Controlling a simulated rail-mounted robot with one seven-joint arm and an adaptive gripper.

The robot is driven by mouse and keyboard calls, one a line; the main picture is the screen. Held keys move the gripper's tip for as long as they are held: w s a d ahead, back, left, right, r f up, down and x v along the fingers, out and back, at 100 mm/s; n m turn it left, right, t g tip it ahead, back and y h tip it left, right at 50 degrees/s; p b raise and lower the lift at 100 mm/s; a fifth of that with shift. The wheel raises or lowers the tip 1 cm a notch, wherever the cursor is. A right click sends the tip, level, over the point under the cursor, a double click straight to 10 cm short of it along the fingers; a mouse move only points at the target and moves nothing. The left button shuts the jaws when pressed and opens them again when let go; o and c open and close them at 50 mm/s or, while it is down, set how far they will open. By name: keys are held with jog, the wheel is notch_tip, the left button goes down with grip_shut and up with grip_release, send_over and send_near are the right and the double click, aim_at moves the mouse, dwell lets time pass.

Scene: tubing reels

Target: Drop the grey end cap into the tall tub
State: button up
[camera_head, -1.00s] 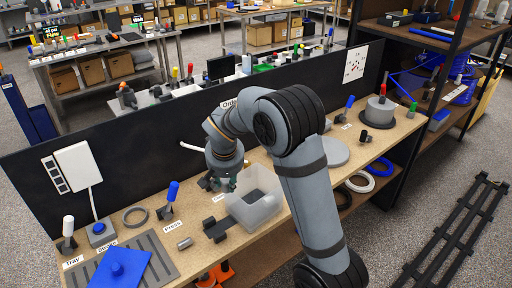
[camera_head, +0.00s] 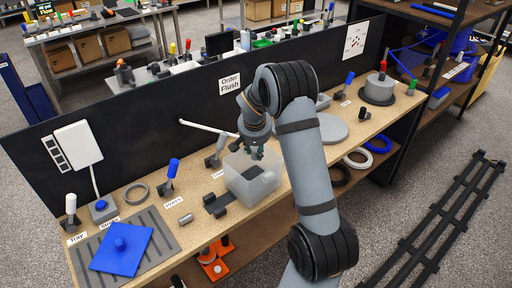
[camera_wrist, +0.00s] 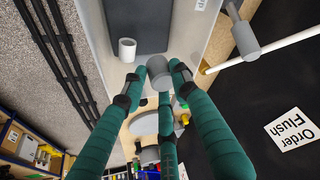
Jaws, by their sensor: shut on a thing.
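The tall tub (camera_head: 262,187) is a translucent open box with a dark patch at its bottom, standing on the bench. My gripper (camera_head: 257,152) is above its opening, pointing down. In the wrist view, the green fingers of my gripper (camera_wrist: 158,75) are closed around the grey end cap (camera_wrist: 158,74), a small grey cylinder. The tub also shows in the wrist view (camera_wrist: 197,35), behind the fingertips. The cap is too small and covered to make out in the head view.
A short white tube (camera_wrist: 127,50) shows by the tub wall; I cannot tell if it is inside. A grey cylinder (camera_head: 185,218) and a dark clamp-like piece (camera_head: 216,205) lie left of the tub. A black panel (camera_head: 150,140) stands behind. A grey disc (camera_head: 331,130) lies to the right.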

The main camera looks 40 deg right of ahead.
jog(key=shift+f, duration=0.45)
jog(key=o, duration=0.9)
jog(key=shift+o, duration=0.5)
jog(key=shift+r, duration=0.1)
jog(key=v, duration=1.2)
